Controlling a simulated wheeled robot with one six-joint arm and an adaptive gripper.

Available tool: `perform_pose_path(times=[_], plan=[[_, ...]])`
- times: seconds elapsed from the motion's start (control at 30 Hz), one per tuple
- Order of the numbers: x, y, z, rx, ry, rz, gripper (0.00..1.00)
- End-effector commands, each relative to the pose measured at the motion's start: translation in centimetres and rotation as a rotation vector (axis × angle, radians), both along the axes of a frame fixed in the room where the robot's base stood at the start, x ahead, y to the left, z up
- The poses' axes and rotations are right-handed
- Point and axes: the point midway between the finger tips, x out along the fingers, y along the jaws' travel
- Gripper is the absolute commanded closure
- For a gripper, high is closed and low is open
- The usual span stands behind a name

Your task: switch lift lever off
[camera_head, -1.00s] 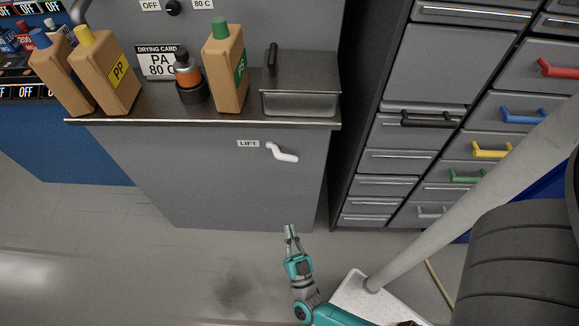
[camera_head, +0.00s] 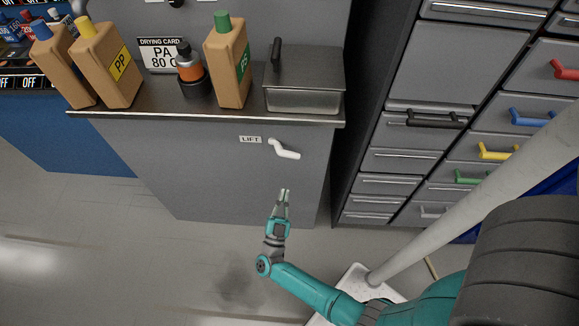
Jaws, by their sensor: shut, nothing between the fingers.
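The white lift lever (camera_head: 285,150) sits on the grey front of the cabinet, just right of a small "LIFT" label (camera_head: 250,139). Its handle points right and slightly down. My gripper (camera_head: 285,192) is in front of the cabinet, below the lever and apart from it. Its fingers point up toward the lever. They are shut and hold nothing.
The cabinet top (camera_head: 150,103) carries brown bottles (camera_head: 228,62), an orange-and-black container (camera_head: 188,66) and a metal bin (camera_head: 303,92). A drawer unit with coloured handles (camera_head: 494,151) stands to the right. The cabinet front around the lever is clear.

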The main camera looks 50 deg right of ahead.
Motion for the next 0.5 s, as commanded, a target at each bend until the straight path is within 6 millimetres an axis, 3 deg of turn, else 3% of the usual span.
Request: perform_pose_path(times=[0.3, 0.5], plan=[[2.2, -4.4, 3.1, 0.0, -0.001, -0.003, 1.0], [3.2, -6.1, 4.4, 0.0, -0.001, -0.001, 1.0]])
